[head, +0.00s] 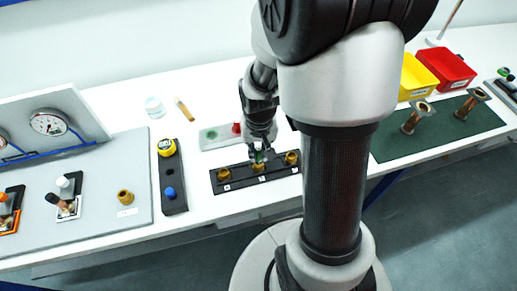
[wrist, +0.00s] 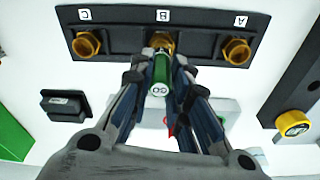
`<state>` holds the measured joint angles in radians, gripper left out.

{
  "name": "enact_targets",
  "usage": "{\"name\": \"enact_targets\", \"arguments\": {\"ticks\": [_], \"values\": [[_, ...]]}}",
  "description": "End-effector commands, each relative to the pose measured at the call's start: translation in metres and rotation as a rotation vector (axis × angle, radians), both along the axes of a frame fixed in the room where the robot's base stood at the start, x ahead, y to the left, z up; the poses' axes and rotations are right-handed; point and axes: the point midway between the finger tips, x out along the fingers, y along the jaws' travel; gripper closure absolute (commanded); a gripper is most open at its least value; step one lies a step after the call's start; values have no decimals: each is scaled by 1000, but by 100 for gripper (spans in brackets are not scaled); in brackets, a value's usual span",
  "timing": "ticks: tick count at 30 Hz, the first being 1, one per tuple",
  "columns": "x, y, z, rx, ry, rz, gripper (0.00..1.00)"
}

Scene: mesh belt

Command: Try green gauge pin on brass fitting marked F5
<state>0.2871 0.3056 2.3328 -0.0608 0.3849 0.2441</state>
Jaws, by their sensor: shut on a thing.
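My gripper (head: 262,152) is shut on a green gauge pin (wrist: 160,78) with a pale end mark. In the wrist view, my gripper (wrist: 160,88) holds it right by the middle brass fitting (wrist: 161,41), labelled B. The pin overlaps that fitting's lower edge; I cannot tell whether it is inside. Brass fittings labelled C (wrist: 86,44) and A (wrist: 236,50) sit either side on the same black rack (wrist: 122,40). In the head view another brass fitting (head: 125,197) stands on the grey panel at left, its label too small to read. No F5 mark is legible.
A pale tray (head: 222,143) with green and red spots lies behind the rack. A black holder (head: 174,176) with yellow and blue knobs stands left. Yellow (head: 416,78) and red (head: 446,68) bins and a dark green mat (head: 440,130) are right.

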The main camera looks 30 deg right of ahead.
Motion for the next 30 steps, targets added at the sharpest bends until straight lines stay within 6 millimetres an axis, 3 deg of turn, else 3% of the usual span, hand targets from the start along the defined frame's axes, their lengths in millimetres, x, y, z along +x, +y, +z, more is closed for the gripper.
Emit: {"name": "enact_targets", "arguments": {"ticks": [30], "values": [[0, 0, -11, 0, 0, 0, 100]]}}
